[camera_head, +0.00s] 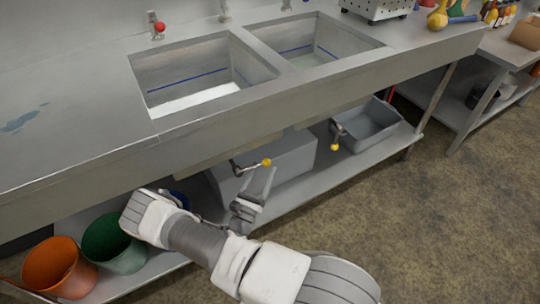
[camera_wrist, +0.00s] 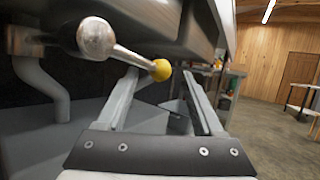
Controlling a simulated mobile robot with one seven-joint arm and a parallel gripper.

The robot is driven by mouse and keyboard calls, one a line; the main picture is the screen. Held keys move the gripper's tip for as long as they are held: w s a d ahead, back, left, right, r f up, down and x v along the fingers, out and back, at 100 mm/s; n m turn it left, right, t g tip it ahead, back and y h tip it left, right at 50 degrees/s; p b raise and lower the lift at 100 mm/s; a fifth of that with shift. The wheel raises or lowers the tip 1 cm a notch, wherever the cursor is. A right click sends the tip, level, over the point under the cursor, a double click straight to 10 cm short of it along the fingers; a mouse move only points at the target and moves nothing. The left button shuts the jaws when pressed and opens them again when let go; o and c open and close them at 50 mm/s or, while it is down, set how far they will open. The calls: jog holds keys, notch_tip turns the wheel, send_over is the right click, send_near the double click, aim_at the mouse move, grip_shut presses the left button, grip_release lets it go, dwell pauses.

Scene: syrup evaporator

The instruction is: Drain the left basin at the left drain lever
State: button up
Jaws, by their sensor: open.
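The left basin (camera_head: 180,70) is a sunken steel sink in the counter with a blue line on its wall. Its bottom looks pale; I cannot tell how much liquid it holds. The left drain lever (camera_head: 250,166) sticks out under the counter, a metal rod with a yellow knob at its end. In the wrist view the lever (camera_wrist: 126,54) runs from a round metal pivot at the left to the yellow knob. My gripper (camera_head: 262,178) is open and empty just below the knob. In the wrist view the knob appears between the fingertips of my gripper (camera_wrist: 161,74); contact is not visible.
A second basin (camera_head: 320,44) lies to the right, with its own yellow-knobbed lever (camera_head: 336,135) below. A grey tub (camera_head: 372,128) stands on the lower shelf. Orange (camera_head: 58,268) and green (camera_head: 113,243) buckets stand at the lower left. The floor at the right is clear.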

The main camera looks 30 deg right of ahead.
jog(key=x, duration=0.7)
jog(key=shift+b, duration=0.45)
jog(key=shift+a, duration=0.1)
grip_shut()
dwell(0.8)
